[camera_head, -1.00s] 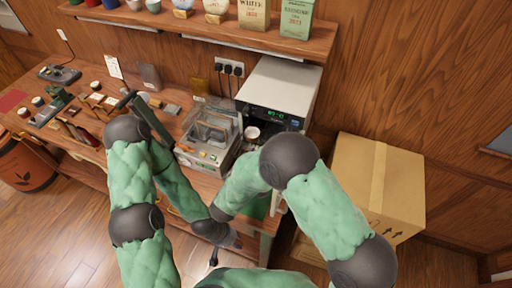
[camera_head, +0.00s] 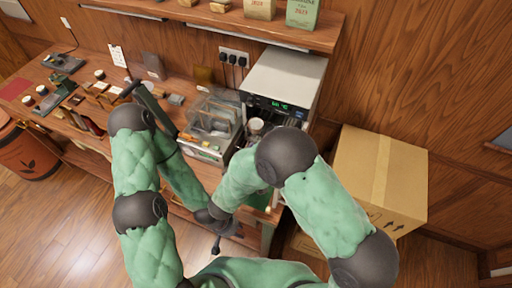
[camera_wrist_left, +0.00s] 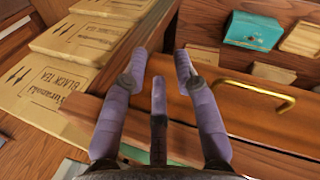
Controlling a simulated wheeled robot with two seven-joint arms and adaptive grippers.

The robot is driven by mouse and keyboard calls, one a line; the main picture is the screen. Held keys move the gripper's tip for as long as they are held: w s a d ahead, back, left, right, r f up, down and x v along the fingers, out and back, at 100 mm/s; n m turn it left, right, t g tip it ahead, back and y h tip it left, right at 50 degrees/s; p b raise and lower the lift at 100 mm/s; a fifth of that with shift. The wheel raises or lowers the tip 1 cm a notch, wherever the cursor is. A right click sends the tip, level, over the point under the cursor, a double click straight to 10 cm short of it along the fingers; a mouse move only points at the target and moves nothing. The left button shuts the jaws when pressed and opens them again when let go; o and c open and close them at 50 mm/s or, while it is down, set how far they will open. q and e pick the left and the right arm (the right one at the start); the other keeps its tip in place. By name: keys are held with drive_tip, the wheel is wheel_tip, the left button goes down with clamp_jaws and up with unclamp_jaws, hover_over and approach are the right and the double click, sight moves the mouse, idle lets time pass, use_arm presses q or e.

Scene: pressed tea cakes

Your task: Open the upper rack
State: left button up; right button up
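In the left wrist view a wooden drawer-like front (camera_wrist_left: 240,118) carries a curved brass handle (camera_wrist_left: 258,91), to the right of my fingers. I cannot tell for sure that it is the upper rack. My left gripper (camera_wrist_left: 160,60) is open, its purple-grey fingers spread over the wood with nothing seen between them. The handle is outside the fingers, apart from them. In the head view my left gripper (camera_head: 219,239) is low in front of the counter, small and partly hidden by my arms. My right gripper cannot be made out there.
Packs marked Black Tea (camera_wrist_left: 85,38) lie left of the fingers; a teal box (camera_wrist_left: 253,31) is at upper right. In the head view, a counter (camera_head: 82,64) bears tools and a machine (camera_head: 287,79) with a green display. A cardboard box (camera_head: 378,178) stands at right.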

drive_tip(key=shift+v, duration=2.6)
